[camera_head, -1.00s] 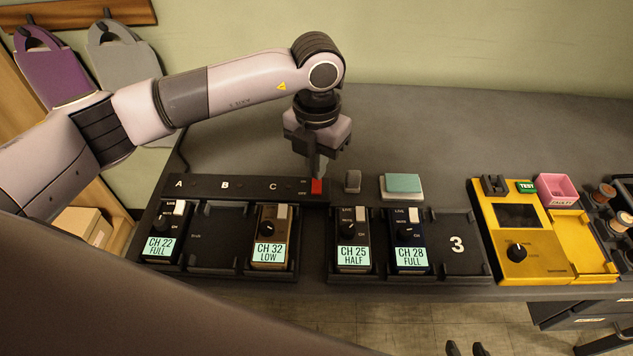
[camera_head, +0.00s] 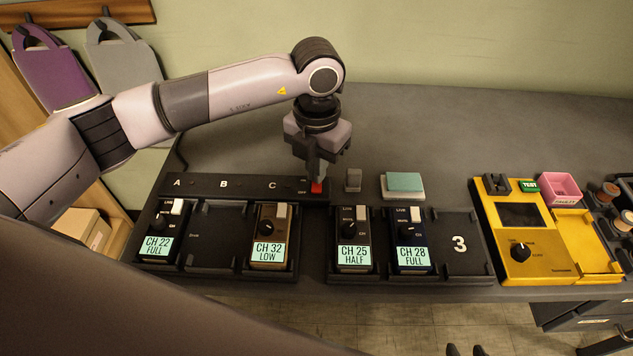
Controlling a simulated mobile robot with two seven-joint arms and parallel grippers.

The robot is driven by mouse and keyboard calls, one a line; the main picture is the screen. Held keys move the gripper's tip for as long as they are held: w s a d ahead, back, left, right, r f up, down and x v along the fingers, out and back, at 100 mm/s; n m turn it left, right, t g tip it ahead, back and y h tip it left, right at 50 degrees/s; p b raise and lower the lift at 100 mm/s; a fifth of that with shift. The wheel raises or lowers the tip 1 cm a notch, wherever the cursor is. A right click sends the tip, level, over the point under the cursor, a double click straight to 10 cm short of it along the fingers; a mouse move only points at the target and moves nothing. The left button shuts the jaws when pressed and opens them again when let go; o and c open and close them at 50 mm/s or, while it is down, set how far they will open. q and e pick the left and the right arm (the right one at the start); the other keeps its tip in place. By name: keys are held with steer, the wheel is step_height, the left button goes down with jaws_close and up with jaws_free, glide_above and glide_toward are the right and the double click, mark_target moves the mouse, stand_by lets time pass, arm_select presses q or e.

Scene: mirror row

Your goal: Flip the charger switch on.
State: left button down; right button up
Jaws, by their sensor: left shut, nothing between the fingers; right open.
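The charger (camera_head: 213,268) is a dark rack with bays marked A, B and C. Its red switch (camera_head: 317,188) sits at the right end of the back strip, beside small on/off lettering that is partly hidden. My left gripper (camera_head: 316,180) comes down from above and is shut and empty, its tips at the switch and seemingly touching it. The fingertips hide part of the switch, so I cannot tell its exact setting. Pack CH 22 FULL (camera_head: 157,248) stands in bay A and pack CH 32 LOW (camera_head: 268,253) in bay C. Bay B is empty. My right gripper is not visible.
A second rack (camera_head: 458,268) holds packs CH 25 HALF (camera_head: 353,254) and CH 28 FULL (camera_head: 411,254); its place 3 is empty. A grey block (camera_head: 353,180) and a teal-topped pad (camera_head: 404,183) lie behind. A yellow tester (camera_head: 520,263) stands right. The back table is clear.

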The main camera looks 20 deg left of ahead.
arm_select(q)
steer(key=shift+f, duration=0.35)
steer(key=shift+r+p, duration=1.95)
steer(key=shift+r, duration=1.65)
